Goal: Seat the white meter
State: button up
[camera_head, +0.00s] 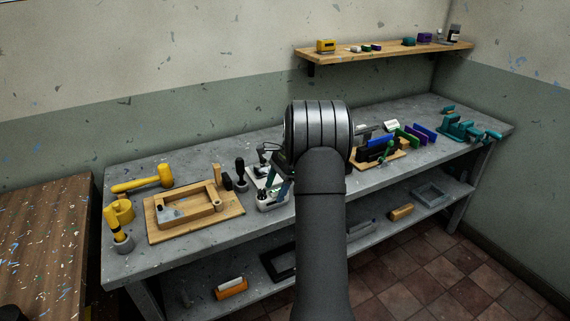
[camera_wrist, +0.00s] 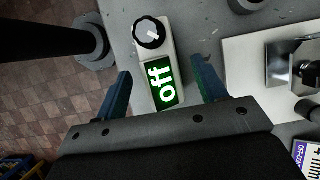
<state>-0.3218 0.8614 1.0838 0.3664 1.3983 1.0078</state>
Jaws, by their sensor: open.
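The white meter (camera_wrist: 168,45) lies on the grey bench in the wrist view, with a black knob at its top end and a green screen reading "off". My gripper (camera_wrist: 162,66) is open, its two blue fingers on either side of the meter's screen end. A gap shows between each finger and the meter. In the head view a small white body, likely the meter (camera_head: 270,202), shows by my gripper near the bench's front edge, partly hidden by my arm.
A white plate (camera_wrist: 240,70) with a metal fixture (camera_wrist: 290,65) lies right of the meter. A dark post with a round grey base (camera_wrist: 88,42) stands left. The bench (camera_head: 130,262) also holds a wooden frame (camera_head: 168,220), a yellow mallet (camera_head: 145,182) and a teal vise (camera_head: 462,130).

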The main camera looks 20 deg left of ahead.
jog(key=v, duration=1.6)
jog(key=shift+f, duration=0.2)
jog(key=x, duration=1.7)
jog(key=shift+a+f, duration=0.1)
